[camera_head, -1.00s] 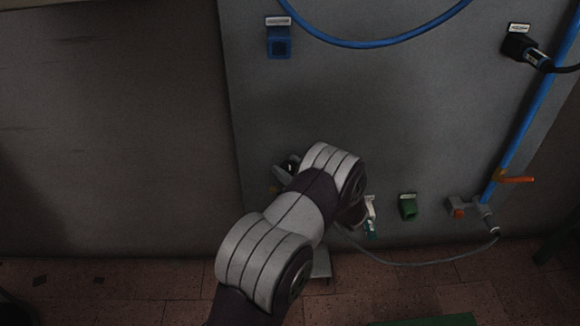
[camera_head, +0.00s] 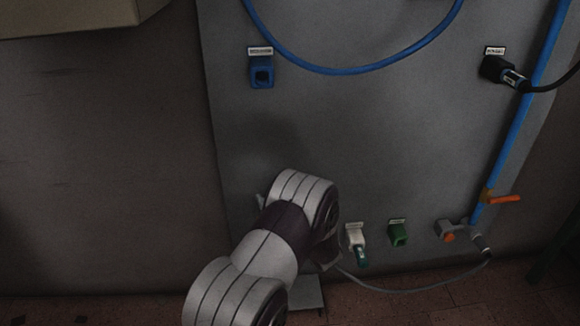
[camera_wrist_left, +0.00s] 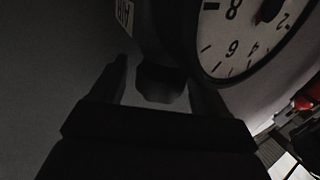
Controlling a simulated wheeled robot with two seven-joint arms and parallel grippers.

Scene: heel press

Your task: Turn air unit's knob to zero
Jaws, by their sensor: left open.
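In the left wrist view, a dark knob (camera_wrist_left: 161,84) sits beneath the round housing of the air unit, which has a white label (camera_wrist_left: 124,15) with partly cut-off letters. Its white gauge (camera_wrist_left: 240,50) shows the digits 8, 6 and 2 and a red needle hub; the reading is unclear. My left gripper (camera_wrist_left: 156,88) is open. Its dark fingers stand on either side of the knob, with a gap at the left; contact on the right cannot be told. In the head view my left arm hides the gripper and the air unit. My right gripper is not in view.
The grey panel (camera_head: 370,130) carries a blue socket (camera_head: 261,72), a black plug (camera_head: 500,70), a white connector (camera_head: 356,240) and a green socket (camera_head: 398,232). A blue pipe (camera_head: 520,130) with an orange handle (camera_head: 503,199) runs down the right. A grey cable hangs low.

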